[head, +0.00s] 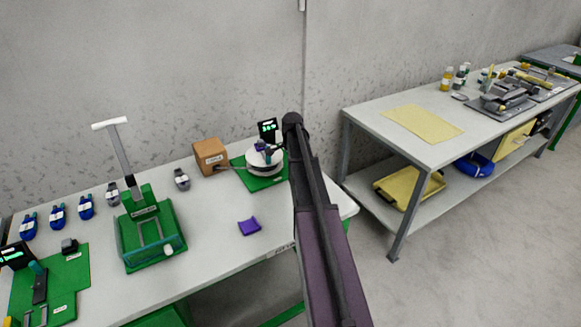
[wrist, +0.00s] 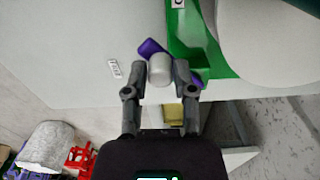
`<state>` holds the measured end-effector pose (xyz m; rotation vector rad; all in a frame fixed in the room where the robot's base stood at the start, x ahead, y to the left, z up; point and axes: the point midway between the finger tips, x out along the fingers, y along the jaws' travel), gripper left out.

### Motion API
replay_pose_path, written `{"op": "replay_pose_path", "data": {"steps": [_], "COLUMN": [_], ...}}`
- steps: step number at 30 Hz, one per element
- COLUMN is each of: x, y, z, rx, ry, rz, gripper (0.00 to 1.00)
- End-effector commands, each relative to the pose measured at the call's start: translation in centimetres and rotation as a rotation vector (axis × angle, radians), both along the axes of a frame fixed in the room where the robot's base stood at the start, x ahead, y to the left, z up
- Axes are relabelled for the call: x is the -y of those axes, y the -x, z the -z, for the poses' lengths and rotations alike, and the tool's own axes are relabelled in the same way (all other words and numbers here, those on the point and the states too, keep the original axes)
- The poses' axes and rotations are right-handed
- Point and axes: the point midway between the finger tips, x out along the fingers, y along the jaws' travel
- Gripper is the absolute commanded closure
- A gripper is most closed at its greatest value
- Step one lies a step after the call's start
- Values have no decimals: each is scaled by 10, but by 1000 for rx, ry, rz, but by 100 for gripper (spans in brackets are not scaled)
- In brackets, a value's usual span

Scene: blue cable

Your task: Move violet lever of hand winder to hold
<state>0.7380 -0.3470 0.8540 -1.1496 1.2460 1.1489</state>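The hand winder (head: 264,162) stands on a green base at the right end of the near table, with a pale round drum and a small dark display behind it. Its violet lever (wrist: 150,47) shows in the wrist view, running slantwise behind a pale cylindrical knob (wrist: 160,70). The drum (wrist: 275,35) fills the upper right of the wrist view.
A brown box (head: 210,156) stands left of the winder. A small violet piece (head: 249,227) lies on the near table (head: 215,260). A green stand (head: 148,228) with a tall handle and several blue items are farther left. A second table (head: 375,125) stands right.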

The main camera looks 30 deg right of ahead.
Motion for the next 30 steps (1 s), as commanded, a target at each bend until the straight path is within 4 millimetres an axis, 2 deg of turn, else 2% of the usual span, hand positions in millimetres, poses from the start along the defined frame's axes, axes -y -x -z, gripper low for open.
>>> {"op": "replay_pose_path", "data": {"steps": [1,2,10,11,17,18,23,26,30], "x": [1,1,2,2,-6,-10,-40,-68,-118], "y": [0,1,1,1,3,4,13,22,41], "z": [0,0,0,0,0,0,0,0,0], "rx": [0,0,-1,-1,0,-1,-2,-2,-1], "ry": [0,0,1,1,0,0,-2,-1,-1], "rz": [1,2,2,2,-20,-34,-135,-239,-437], "gripper": [43,35,35,38,97,100,100,100,100]}}
